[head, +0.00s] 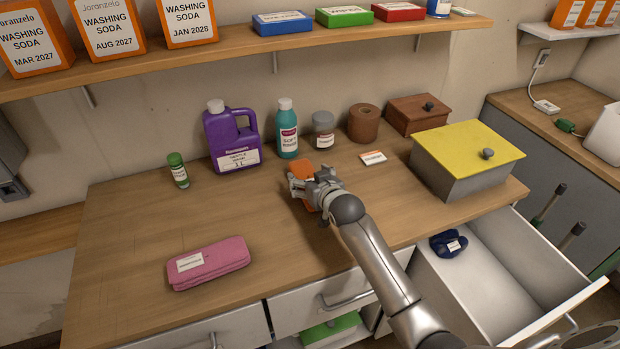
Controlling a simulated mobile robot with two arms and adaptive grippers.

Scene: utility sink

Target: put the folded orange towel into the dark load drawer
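The orange towel (302,171) lies on the wooden counter, behind the middle drawer front. My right gripper (307,187) is over it and hides much of it. Orange shows on both sides of the fingers, but I cannot tell whether they are closed on it. The wide drawer at the right (487,288) is pulled out, with a pale interior. A dark navy folded cloth (448,244) with a white label lies in its back left part. No drawer label is readable, so the dark load drawer is not marked by text. My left gripper is not in view.
A pink labelled pouch (208,263) lies at the front left of the counter. A purple jug (231,139), teal bottle (287,128), jar (323,130) and brown roll (363,123) stand behind. A yellow-lidded box (466,159) stands beside the open drawer. A shelf (240,45) overhangs the back.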

